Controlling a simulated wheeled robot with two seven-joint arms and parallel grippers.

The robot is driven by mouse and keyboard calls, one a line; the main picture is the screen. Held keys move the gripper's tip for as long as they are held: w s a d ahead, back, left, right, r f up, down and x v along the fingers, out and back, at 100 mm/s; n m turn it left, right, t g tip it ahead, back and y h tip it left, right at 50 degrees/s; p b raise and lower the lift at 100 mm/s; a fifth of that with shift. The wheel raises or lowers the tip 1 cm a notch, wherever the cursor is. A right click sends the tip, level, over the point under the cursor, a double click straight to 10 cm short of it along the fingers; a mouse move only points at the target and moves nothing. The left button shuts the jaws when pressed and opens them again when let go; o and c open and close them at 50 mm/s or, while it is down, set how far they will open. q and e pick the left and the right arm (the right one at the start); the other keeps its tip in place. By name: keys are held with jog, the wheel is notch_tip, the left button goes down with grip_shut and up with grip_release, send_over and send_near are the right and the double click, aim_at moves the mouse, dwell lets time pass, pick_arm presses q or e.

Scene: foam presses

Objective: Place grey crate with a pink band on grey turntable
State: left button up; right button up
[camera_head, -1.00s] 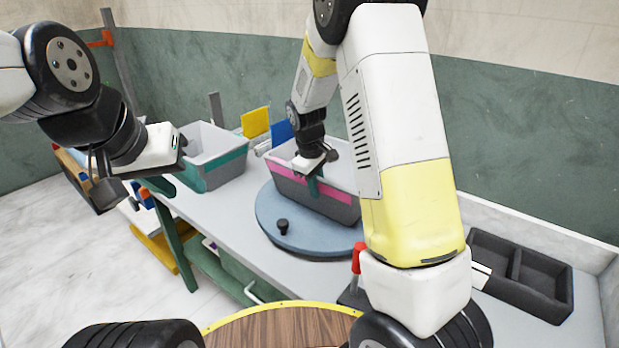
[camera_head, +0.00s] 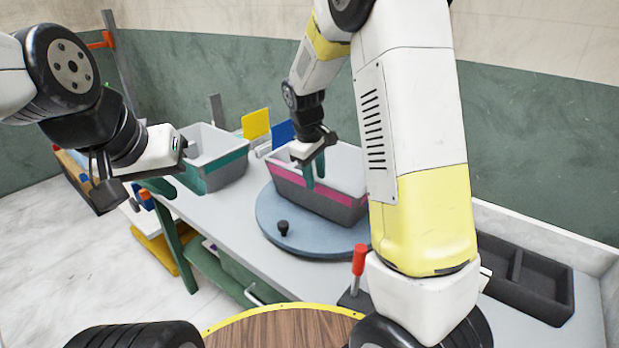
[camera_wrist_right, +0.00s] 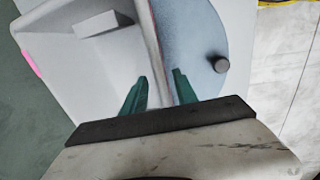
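The grey crate with a pink band (camera_head: 290,184) sits upright on the blue-grey turntable (camera_head: 275,228) in the head view. The crate's right end is hidden behind my right arm. My right gripper (camera_head: 315,177) is above the crate's near wall. In the right wrist view its two green fingers (camera_wrist_right: 158,90) stand apart on either side of the crate's rim, with gaps showing, so it is open. My left gripper (camera_head: 150,180) hangs at the left, away from the crate; its finger opening is not clear.
A grey crate with a teal band (camera_head: 222,171) stands on the table (camera_head: 215,212) to the left. Yellow (camera_head: 256,123) and blue panels stand behind. A dark divided tray (camera_head: 535,285) lies at the right, and a red-handled lever (camera_head: 359,260) stands in front.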

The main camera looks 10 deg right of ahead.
jog(key=s+d+r+m+t+y, duration=0.2)
jog(key=s+r+m+y, duration=0.15)
jog(key=s+r, duration=0.95)
jog(key=s+r+m+t, duration=0.1)
jog(key=s+m, duration=0.1)
jog(key=s, duration=0.4)
jog(key=s+d+r+m+t, duration=0.1)
jog(key=s+r+m, duration=0.1)
jog(key=s, duration=0.4)
jog(key=shift+s+m+t, duration=0.2)
jog(key=shift+m+t, duration=0.1)
jog(key=shift+m, duration=0.15)
jog(key=shift+d+r, duration=0.1)
